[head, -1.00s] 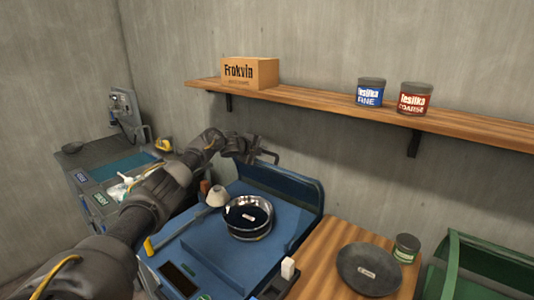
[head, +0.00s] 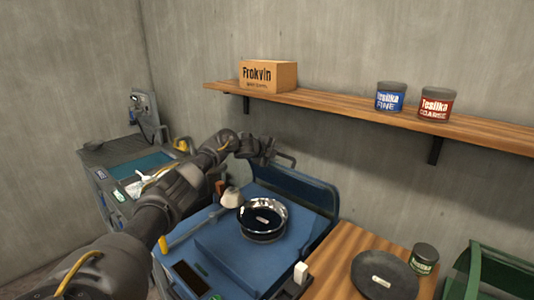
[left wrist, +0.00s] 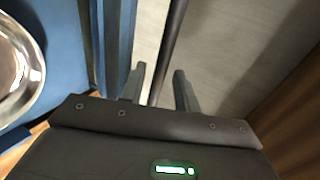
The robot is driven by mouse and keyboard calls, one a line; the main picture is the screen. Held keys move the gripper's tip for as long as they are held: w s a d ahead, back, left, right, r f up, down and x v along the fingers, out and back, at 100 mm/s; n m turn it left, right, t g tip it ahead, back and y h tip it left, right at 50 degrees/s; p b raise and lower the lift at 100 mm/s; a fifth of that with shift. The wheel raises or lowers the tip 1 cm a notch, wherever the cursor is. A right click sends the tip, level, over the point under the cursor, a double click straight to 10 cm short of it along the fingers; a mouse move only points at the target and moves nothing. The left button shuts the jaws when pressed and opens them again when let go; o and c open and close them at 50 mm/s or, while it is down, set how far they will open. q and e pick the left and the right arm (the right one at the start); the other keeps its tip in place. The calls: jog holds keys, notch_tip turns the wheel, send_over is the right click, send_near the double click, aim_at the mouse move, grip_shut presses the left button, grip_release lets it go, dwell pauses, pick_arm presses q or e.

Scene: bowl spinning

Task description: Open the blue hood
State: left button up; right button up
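The blue hood (head: 295,192) stands raised at the back of the blue machine (head: 215,250), behind a shiny dark bowl (head: 262,219). A dark handle bar (head: 287,159) shows at its upper edge. My left gripper (head: 268,153) is at this bar, above the hood's left part. In the left wrist view its two fingers (left wrist: 160,78) are apart, with a dark bar (left wrist: 172,40) running between them. I cannot tell whether they touch it. The hood's blue edge (left wrist: 118,45) and the bowl (left wrist: 15,65) show left of the fingers. My right gripper is not in view.
A wooden shelf (head: 325,107) on the wall holds a box (head: 268,76), a blue can (head: 390,97) and a red can (head: 436,104). A dark dish (head: 384,276) and a green-labelled jar (head: 424,258) sit right of the machine. A green container (head: 490,270) stands at far right.

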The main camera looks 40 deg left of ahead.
pick_arm(q)
jog(key=b+v, duration=0.2)
jog(key=v, duration=0.8)
jog(key=shift+b, duration=0.35)
jog(key=shift+a, duration=0.1)
